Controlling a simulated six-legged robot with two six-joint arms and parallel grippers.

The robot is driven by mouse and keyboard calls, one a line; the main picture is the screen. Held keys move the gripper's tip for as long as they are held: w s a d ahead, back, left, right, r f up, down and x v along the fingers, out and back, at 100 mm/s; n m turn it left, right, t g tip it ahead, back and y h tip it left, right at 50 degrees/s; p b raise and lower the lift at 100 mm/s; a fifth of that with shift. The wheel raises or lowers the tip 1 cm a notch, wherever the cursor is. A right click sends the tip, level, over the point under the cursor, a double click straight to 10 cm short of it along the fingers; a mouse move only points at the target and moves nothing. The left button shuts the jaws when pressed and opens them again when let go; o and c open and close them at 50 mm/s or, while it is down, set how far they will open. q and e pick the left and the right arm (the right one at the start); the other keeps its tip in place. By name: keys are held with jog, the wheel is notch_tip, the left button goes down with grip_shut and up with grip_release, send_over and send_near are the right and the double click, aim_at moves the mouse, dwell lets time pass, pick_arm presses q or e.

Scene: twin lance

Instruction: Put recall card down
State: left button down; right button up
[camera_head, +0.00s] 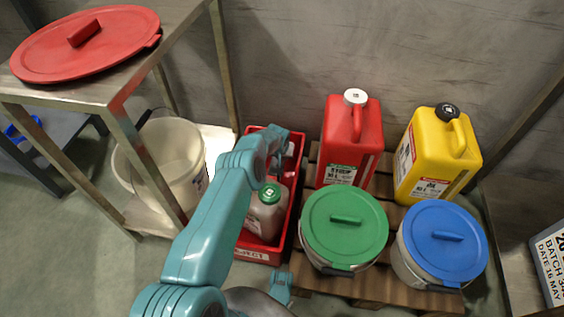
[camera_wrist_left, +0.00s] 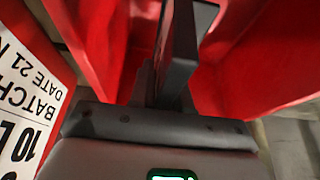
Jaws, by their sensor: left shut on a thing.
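My left gripper (camera_head: 276,162) reaches into the back of the red crate (camera_head: 284,222), behind a pale jug with a green cap (camera_head: 267,210). In the left wrist view its dark fingers (camera_wrist_left: 170,58) are together, with red surfaces close around them. It is shut on the recall card, which is mostly hidden by the fingers and arm. A small white patch (camera_head: 289,149) beside the gripper may be part of the card; I cannot tell.
A red jerrycan (camera_head: 352,135), a yellow jerrycan (camera_head: 435,150), a green-lidded bucket (camera_head: 343,235) and a blue-lidded bucket (camera_head: 441,250) stand on a wooden pallet, right of the crate. A white bucket (camera_head: 175,155) and metal table (camera_head: 110,88) stand left. A printed label (camera_wrist_left: 22,105) is close in the wrist view.

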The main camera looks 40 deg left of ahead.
pick_arm(q)
notch_tip(320, 180, down, 2)
jog(key=shift+f, duration=0.1)
jog(key=shift+r, duration=0.2)
jog(key=shift+f, duration=0.65)
jog(key=c, duration=1.1)
grip_release()
pick_arm(e)
jog(key=shift+w+f, duration=0.35)
jog(key=shift+f, duration=0.25)
pick_arm(q)
jog(key=shift+r, duration=0.1)
jog(key=shift+r, duration=0.6)
jog(key=p+v, duration=0.7)
jog(key=v, duration=0.1)
jog(key=shift+w+p, duration=0.15)
jog(key=shift+p, duration=0.15)
jog(key=p+v, duration=0.2)
jog(key=v, duration=0.1)
jog(key=shift+r, duration=0.25)
jog(key=shift+s+d+r, duration=0.1)
jog(key=shift+s+r, duration=0.1)
jog(key=shift+s, duration=0.1)
pick_arm(e)
jog(key=s+a+r+g, duration=0.1)
jog(key=s+r, duration=0.4)
jog(key=r, duration=0.4)
jog(key=shift+s+a+r+g+y, duration=0.2)
jog(key=shift+a+r+g+y, duration=0.05)
jog(key=shift+r+g+y, duration=0.1)
